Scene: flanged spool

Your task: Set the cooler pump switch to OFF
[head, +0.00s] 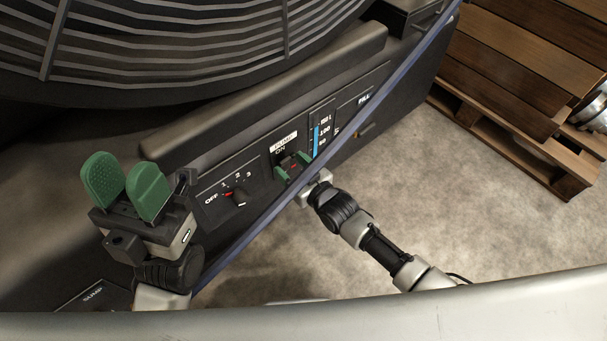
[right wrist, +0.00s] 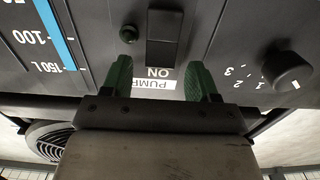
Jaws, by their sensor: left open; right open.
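The pump switch (right wrist: 164,28) is a black rocker on the cooler's dark panel, below the PUMP and ON label (head: 283,142) in the head view. In the right wrist view the panel appears upside down, with the label (right wrist: 155,84) between my fingers. Which way the rocker is tilted I cannot tell. My right gripper (head: 291,168) is open in front of the switch, its green fingers to either side; contact cannot be made out. It also shows in the right wrist view (right wrist: 160,68). My left gripper (head: 123,178) is open and empty, left of the speed knob.
A rotary speed knob (head: 237,196) marked OFF, 1, 2, 3 sits left of the switch. A blue level gauge (head: 316,141) is on its right. A fan grille (head: 190,45) is above; wooden pallets (head: 515,60) stand at right.

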